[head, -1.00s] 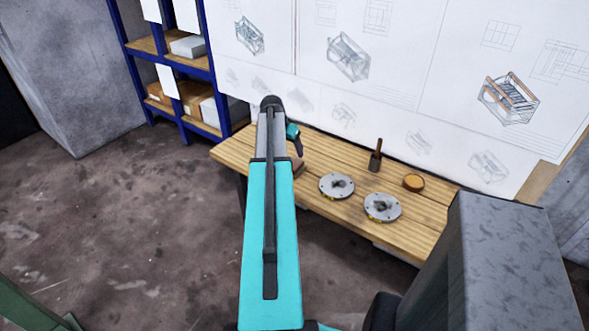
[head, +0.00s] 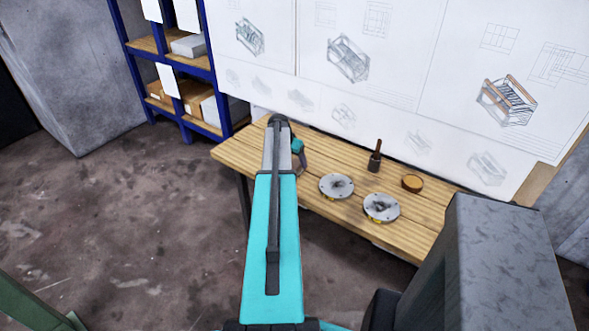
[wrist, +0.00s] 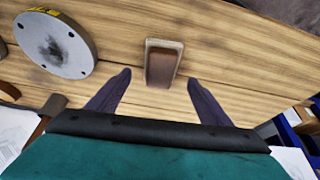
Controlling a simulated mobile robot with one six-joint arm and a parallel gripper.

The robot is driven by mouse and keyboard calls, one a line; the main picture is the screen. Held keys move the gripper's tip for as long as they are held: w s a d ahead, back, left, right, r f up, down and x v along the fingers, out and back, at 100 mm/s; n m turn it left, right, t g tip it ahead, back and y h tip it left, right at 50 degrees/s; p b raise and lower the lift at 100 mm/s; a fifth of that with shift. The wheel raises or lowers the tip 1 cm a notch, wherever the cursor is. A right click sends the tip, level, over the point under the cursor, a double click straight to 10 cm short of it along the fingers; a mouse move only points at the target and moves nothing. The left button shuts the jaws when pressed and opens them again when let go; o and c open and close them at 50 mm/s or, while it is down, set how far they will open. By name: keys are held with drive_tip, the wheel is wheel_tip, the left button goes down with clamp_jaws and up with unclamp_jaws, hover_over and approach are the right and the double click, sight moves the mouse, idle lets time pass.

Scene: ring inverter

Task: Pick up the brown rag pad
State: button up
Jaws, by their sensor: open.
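The brown rag pad (wrist: 161,68) is a small block with a paler top edge. In the wrist view it lies on the wooden bench, between and slightly beyond the fingertips. My gripper (wrist: 159,77) is open, with one dark finger on each side of the pad's line and bench visible between them. Nothing is held. In the head view my arm and gripper (head: 301,160) reach over the left part of the bench (head: 232,156), and the pad is hidden there.
Two grey discs (head: 336,186) (head: 381,208) lie right of my gripper; one also shows in the wrist view (wrist: 62,48). Behind them stand a dark handled tool (head: 375,157) and a round brown tin (head: 412,183). A blue shelf (head: 185,75) stands back left.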

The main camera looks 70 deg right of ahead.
sight(295, 164)
drive_tip(key=shift+p+x, duration=0.6)
drive_tip(key=shift+x, duration=0.2)
drive_tip(key=shift+p+x, duration=0.65)
drive_tip(key=shift+x, duration=1.15)
drive_tip(key=shift+w, duration=0.1)
drive_tip(key=shift+c, duration=0.5)
drive_tip(key=c, duration=1.1)
